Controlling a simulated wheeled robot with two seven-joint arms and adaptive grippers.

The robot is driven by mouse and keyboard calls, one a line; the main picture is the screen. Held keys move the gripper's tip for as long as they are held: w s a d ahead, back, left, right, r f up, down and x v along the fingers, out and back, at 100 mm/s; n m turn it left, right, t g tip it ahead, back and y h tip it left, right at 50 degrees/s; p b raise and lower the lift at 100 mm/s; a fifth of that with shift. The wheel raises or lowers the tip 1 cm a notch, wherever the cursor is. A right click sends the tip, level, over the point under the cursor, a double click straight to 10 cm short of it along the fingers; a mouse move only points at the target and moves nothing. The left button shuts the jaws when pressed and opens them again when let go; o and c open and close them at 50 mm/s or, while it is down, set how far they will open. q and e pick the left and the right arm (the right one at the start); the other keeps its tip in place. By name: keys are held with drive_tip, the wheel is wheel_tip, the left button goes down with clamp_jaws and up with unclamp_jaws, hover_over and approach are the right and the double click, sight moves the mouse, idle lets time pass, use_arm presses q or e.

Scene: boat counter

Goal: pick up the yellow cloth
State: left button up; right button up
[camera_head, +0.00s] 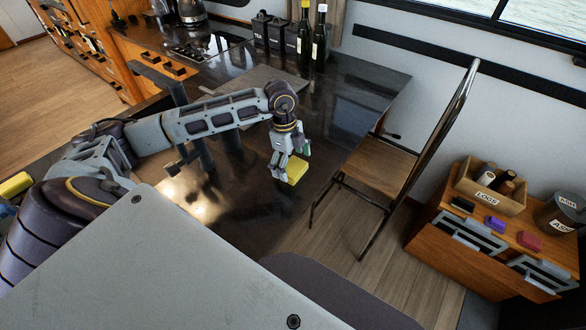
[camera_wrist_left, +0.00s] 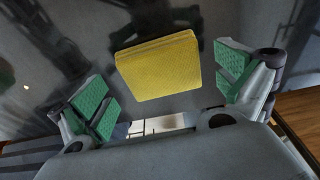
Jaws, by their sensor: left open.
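The yellow cloth (camera_head: 296,170) is a folded, flat square near the right end of the dark counter (camera_head: 340,100). In the left wrist view the cloth (camera_wrist_left: 158,67) lies between and a little beyond the green-padded fingers. My left gripper (camera_head: 290,163) is open just above the cloth, pointing down. It also shows in the left wrist view (camera_wrist_left: 165,92), with a gap between each finger and the cloth. Part of the cloth is hidden behind the fingers in the head view. My right gripper is not in view.
Two bottles (camera_head: 319,40) and dark canisters (camera_head: 275,33) stand at the counter's back. A grey board (camera_head: 255,85) lies behind my left arm.

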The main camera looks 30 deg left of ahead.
use_arm(q)
drive_tip(key=shift+f, duration=0.45)
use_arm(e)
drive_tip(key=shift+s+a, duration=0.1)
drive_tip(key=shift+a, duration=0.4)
use_arm(q)
drive_tip(key=shift+c, duration=0.7)
drive_tip(key=c, duration=0.8)
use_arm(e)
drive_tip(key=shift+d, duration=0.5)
use_arm(q)
drive_tip(key=shift+c, duration=0.2)
